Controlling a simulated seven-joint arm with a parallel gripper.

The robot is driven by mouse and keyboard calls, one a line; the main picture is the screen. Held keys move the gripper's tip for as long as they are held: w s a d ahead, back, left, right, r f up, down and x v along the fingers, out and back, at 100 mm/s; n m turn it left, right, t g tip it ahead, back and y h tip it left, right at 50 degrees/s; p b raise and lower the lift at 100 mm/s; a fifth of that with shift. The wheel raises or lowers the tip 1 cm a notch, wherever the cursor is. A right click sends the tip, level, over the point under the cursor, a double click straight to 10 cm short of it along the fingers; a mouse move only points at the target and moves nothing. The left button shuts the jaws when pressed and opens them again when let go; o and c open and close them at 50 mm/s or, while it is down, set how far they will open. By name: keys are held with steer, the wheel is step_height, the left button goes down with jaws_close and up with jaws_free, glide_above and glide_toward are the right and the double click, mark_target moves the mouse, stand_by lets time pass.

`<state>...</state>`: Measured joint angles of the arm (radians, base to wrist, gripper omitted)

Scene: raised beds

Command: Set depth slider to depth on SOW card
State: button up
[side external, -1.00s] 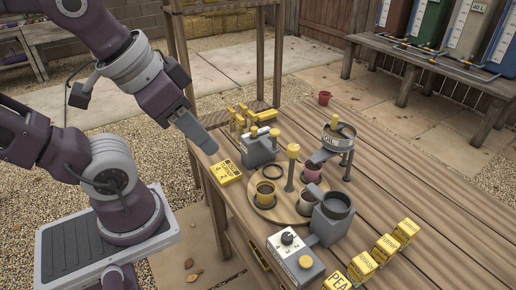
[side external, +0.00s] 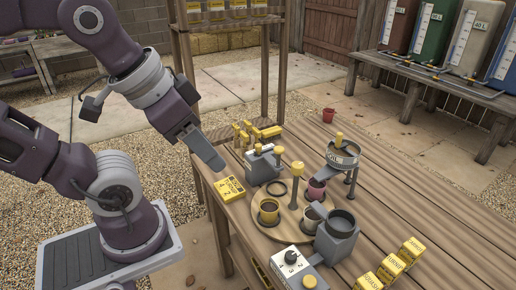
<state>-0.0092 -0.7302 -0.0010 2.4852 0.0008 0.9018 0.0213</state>
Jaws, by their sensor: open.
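A yellow card or block with dark markings (side external: 230,188) lies at the left edge of the wooden table; its print is too small to read, so I cannot tell if it is the SOW card. A grey device (side external: 262,164) with a yellow knob and a pale top strip stands behind and right of it. I cannot tell whether this carries the depth slider. My gripper (side external: 215,163) points down and right above the card, apart from it and from the grey device. It is open and looks empty; its fingers overlap in this side view.
A round wooden tray (side external: 284,229) holds small pots and a yellow-topped post. A grey cup-shaped device (side external: 335,240) and a white-faced dial box (side external: 292,262) stand in front. A sieve on a stand (side external: 343,154) is behind. Yellow seed boxes (side external: 391,268) line the front right. The right tabletop is clear.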

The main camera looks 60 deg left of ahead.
steer(key=w+a+r+m+g, duration=0.1)
steer(key=w+a+m, duration=0.15)
steer(key=w, duration=0.45)
steer(key=m+g, duration=0.5)
steer(key=m, duration=0.1)
glide_above(258, 145)
step_height(258, 145, down, 14)
steer(key=shift+d+r, duration=0.15)
steer(key=shift+r, duration=0.1)
steer(key=f, duration=0.6)
steer(key=shift+a+f, duration=0.2)
steer(key=shift+f, duration=0.6)
steer(key=shift+c, duration=0.2)
